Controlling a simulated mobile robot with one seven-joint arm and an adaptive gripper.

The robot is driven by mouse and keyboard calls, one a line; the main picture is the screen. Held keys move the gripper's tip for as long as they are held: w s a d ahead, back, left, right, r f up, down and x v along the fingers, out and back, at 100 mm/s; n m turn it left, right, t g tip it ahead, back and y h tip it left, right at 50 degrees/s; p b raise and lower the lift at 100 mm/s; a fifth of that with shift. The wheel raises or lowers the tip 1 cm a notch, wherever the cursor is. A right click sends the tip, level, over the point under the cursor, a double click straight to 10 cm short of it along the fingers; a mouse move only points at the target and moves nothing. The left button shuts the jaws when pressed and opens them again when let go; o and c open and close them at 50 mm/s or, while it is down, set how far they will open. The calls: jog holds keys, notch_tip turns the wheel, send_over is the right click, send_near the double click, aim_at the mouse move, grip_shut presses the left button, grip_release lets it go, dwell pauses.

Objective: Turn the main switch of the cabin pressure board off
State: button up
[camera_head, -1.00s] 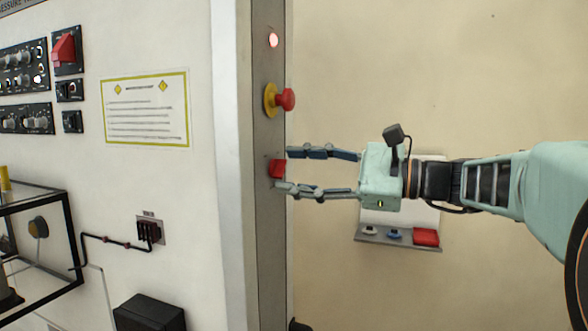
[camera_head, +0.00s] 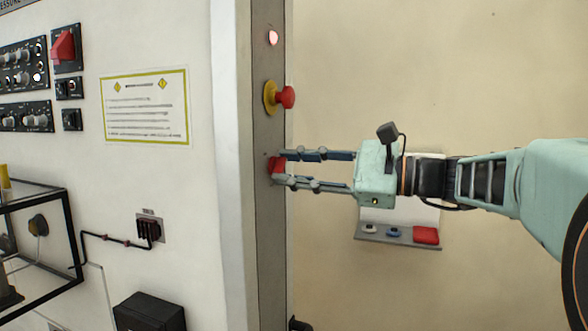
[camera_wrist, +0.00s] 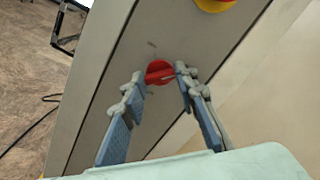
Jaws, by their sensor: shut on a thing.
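The main switch (camera_head: 275,166) is a red rotary knob on the narrow grey side strip of the cabin pressure board (camera_head: 268,225). In the wrist view the red knob (camera_wrist: 159,72) shows a raised bar lying nearly level in that picture. My gripper (camera_head: 280,168) reaches it from the right, one finger above and one below. In the wrist view its fingertips (camera_wrist: 160,76) sit at the two ends of the bar, shut on it. The fingers partly hide the knob in the head view.
Above the switch are a red-and-yellow emergency button (camera_head: 283,96) and a lit lamp (camera_head: 272,38). The front panel left of the strip carries dials and a large red switch (camera_head: 63,46). A whiteboard with a tray (camera_head: 398,235) hangs on the wall behind my arm.

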jog(key=shift+f, duration=0.1)
jog(key=shift+n+b, duration=8.7)
jog(key=shift+n, duration=0.1)
jog(key=o, duration=1.2)
jog(key=shift+c, duration=0.2)
